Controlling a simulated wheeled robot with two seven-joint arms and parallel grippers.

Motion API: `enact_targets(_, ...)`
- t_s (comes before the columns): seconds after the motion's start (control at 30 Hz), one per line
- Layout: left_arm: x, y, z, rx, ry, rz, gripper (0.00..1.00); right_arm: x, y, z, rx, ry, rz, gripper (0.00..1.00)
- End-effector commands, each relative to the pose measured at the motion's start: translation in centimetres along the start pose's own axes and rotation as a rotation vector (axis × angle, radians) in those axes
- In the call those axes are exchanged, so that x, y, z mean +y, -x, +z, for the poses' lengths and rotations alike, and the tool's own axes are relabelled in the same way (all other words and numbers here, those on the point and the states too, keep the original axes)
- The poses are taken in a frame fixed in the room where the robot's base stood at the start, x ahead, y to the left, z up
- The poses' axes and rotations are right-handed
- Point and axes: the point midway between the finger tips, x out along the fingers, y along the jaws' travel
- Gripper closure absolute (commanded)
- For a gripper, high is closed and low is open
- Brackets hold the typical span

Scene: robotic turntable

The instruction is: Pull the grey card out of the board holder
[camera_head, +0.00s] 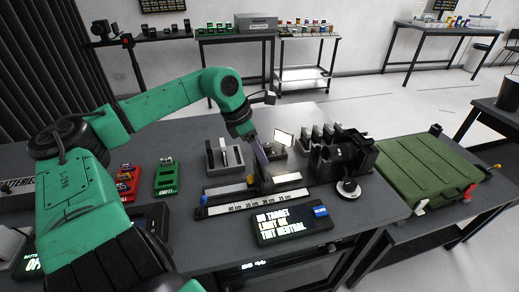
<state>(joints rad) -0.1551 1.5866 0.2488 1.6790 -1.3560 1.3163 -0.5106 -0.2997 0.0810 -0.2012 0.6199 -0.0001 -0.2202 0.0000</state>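A grey slotted block (211,163), which looks like the board holder, stands on the dark table left of centre. Thin upright pieces with pale edges show in its slots; I cannot tell for certain which one is the grey card. My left gripper (260,155) points down just right of this block, above the back of a ruler rail. A thin greyish-purple strip shows at its fingertips; I cannot tell whether it is a finger or a held card. My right gripper is out of view.
The ruler rail (252,205) and a display (290,225) reading "NO TARGET, LIGHT OK, TINT NEUTRAL" lie in front. A lit panel (284,138) and black device (342,157) stand right.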

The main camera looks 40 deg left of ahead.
Motion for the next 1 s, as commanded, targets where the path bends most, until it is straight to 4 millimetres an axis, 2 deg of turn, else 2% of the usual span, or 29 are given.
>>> enact_targets(0.03,0.0,0.0,0.0,0.0,0.0,0.0,0.71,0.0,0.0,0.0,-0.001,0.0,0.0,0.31)
enact_targets(0.1,0.0,0.0,0.0,0.0,0.0,0.0,0.91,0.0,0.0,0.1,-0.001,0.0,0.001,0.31)
enact_targets(1.0,0.0,3.8,1.6,0.0,0.0,0.0,0.92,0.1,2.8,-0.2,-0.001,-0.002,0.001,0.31)
